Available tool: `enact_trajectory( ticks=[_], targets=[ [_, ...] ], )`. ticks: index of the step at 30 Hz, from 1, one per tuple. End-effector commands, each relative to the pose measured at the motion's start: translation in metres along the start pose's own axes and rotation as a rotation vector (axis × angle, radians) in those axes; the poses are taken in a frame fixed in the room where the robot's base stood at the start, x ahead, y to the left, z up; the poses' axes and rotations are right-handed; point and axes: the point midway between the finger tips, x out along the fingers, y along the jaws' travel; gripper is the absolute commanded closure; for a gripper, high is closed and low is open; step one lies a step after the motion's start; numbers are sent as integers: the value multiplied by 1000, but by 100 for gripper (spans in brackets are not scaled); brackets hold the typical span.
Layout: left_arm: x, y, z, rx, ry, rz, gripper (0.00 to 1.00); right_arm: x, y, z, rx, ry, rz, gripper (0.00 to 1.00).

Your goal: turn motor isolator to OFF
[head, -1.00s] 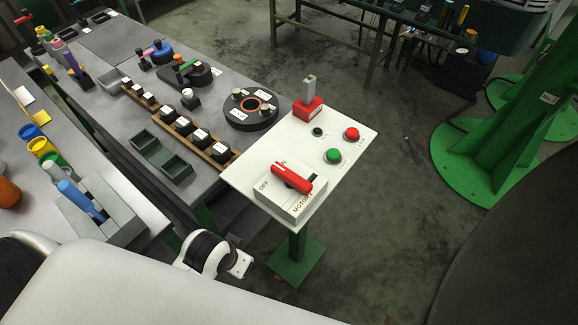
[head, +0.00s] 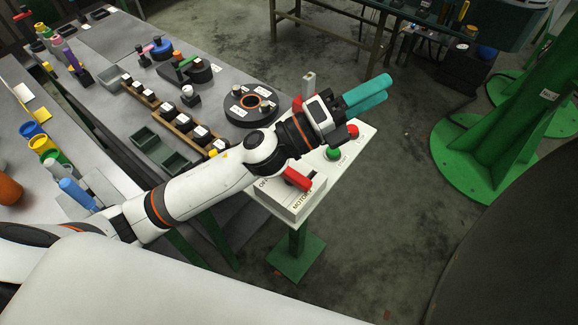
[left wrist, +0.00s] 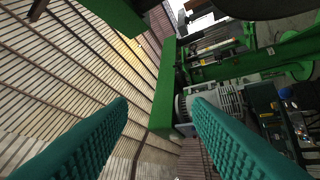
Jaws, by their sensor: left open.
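The motor isolator is a white box (head: 290,205) marked OFF and MOTOR on the near end of the white control panel (head: 322,178). Its red handle (head: 298,179) is partly hidden by my left arm. My left gripper (head: 367,97) has teal fingers and is above the panel's far right side, pointing right and away from the isolator. It is open and empty. In the left wrist view the two teal fingers (left wrist: 160,125) are spread with nothing between them. My right gripper is not in view.
A green button (head: 333,153) and a red button (head: 352,131) are on the panel under my left arm. A red block with a grey lever (head: 308,84) stands behind my wrist. The workbench (head: 130,100) with several parts lies to the left.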

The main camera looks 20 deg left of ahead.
Motion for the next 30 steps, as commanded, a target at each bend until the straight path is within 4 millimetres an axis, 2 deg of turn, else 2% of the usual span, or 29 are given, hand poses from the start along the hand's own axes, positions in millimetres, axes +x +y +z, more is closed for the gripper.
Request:
enact_trajectory(
  ticks=[2, 4, 6, 8, 11, 15, 18, 21, 25, 30],
  targets=[
    [8, 7, 24, 247, -228, 76, 55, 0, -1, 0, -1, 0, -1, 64],
    [5, 3, 45, 452, -430, 131, 55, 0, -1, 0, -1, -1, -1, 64],
    [-7, -10, 58, 646, -638, 171, 55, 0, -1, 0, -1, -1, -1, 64],
    [-23, -27, 62, 800, -822, 193, 55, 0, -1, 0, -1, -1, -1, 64],
    [-59, -60, 48, 1022, -1136, 199, 55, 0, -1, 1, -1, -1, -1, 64],
    [-113, -95, -3, 1215, -1533, 154, 55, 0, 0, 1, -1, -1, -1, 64],
    [-145, -105, -40, 1267, -1741, 106, 55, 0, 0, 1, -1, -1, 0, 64],
    [-165, -107, -65, 1279, -1869, 73, 55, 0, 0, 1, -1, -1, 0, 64],
    [-175, -109, -75, 1276, -1931, 56, 55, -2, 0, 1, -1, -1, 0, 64],
    [-178, -122, -61, 1271, -1935, 60, 55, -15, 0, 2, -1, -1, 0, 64]
  ],
)
